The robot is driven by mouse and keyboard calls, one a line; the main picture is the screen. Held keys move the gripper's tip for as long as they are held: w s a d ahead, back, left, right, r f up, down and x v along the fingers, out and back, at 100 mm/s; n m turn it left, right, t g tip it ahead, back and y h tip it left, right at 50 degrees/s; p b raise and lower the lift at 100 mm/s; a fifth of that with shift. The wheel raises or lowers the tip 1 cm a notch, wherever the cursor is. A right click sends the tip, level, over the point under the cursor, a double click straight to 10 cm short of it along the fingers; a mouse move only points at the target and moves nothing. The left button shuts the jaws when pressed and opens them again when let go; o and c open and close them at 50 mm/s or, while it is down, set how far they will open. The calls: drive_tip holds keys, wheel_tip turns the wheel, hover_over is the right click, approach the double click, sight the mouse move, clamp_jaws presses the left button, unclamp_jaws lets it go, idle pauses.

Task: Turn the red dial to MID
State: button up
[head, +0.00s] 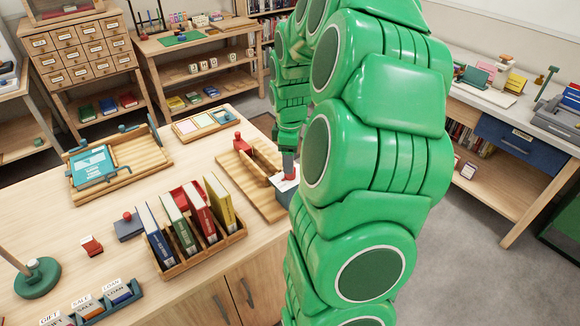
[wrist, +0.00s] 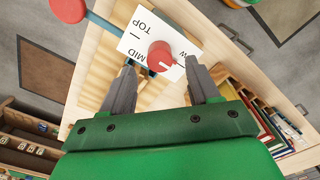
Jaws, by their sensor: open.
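The red dial (wrist: 161,56) shows in the wrist view on a white card (wrist: 136,44) lettered TOP and MID, with a third word mostly hidden that ends in W. A small pale mark on the dial's near side points towards the lower right, away from TOP. My gripper (wrist: 160,63) is open, one finger at each side of the dial in the picture, with gaps visible; I cannot tell how far above it the tips are. In the head view my gripper (head: 289,165) is over the white card (head: 286,181) at the table's right edge, and the dial is not clearly visible.
A wooden device with a red knob (head: 238,142) stands beside the card; a red round knob (wrist: 67,8) also shows in the wrist view. A book rack (head: 205,250) stands at the front left. A wooden tray (head: 140,155) lies farther back. My green arm hides much of the right.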

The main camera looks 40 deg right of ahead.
drive_tip(key=shift+f, duration=1.85)
drive_tip(key=shift+c, duration=0.2)
drive_tip(key=c, duration=1)
